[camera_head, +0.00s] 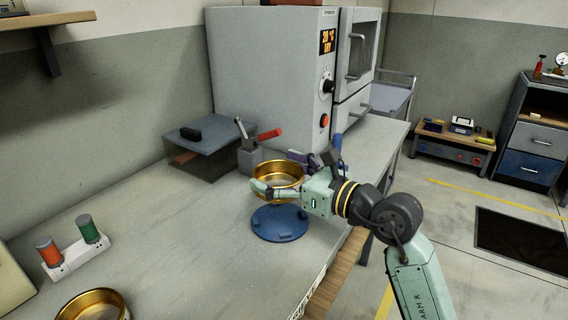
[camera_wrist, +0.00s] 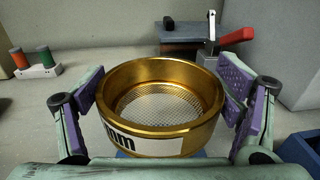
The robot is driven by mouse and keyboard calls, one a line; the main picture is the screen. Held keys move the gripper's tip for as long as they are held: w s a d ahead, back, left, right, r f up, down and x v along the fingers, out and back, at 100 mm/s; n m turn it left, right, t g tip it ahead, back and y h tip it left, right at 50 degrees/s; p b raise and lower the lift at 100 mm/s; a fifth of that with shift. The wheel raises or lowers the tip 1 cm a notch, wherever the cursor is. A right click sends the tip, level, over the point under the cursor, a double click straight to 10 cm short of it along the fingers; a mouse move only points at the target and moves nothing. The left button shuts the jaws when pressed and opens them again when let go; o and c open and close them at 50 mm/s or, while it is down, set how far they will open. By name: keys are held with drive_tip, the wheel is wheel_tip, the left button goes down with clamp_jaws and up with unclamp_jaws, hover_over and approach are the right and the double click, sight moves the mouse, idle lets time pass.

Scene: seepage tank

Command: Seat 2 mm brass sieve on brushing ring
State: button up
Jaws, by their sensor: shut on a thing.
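The brass sieve (camera_wrist: 168,82) has a round gold rim, a wire mesh floor and a white label reading "mm"; the number is cut off. It also shows in the head view (camera_head: 278,176). My gripper (camera_head: 283,190) is shut on the sieve, with a purple-padded finger on each side in the wrist view (camera_wrist: 165,105). The sieve looks level. The blue round brushing ring (camera_head: 279,224), with small raised blocks on its rim, lies on the bench below the sieve. The sieve appears to be above the ring and apart from it. Only a sliver of blue shows under the sieve in the wrist view.
Another brass sieve (camera_head: 93,304) lies at the near left of the bench (camera_head: 170,235). A white holder (camera_head: 76,257) carries orange and green cylinders. A red-handled device (camera_head: 250,155) and a grey raised plate (camera_head: 211,138) stand behind, before the large oven (camera_head: 270,70). The bench's middle left is clear.

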drive_tip(key=shift+w+d, duration=0.1)
drive_tip(key=shift+d, duration=0.05)
drive_tip(key=shift+f+b, duration=0.1)
drive_tip(key=shift+b, duration=0.4)
drive_tip(key=shift+f+b, duration=0.25)
drive_tip(key=shift+b, duration=0.15)
wheel_tip(320, 180, down, 5)
drive_tip(key=b, duration=0.5)
drive_tip(key=shift+b, duration=0.3)
drive_tip(key=shift+b, duration=0.8)
idle(0.3)
drive_tip(key=shift+f+b, duration=1.05)
drive_tip(key=shift+b, duration=0.05)
drive_tip(key=o, duration=1.2)
drive_tip(key=shift+c, duration=0.2)
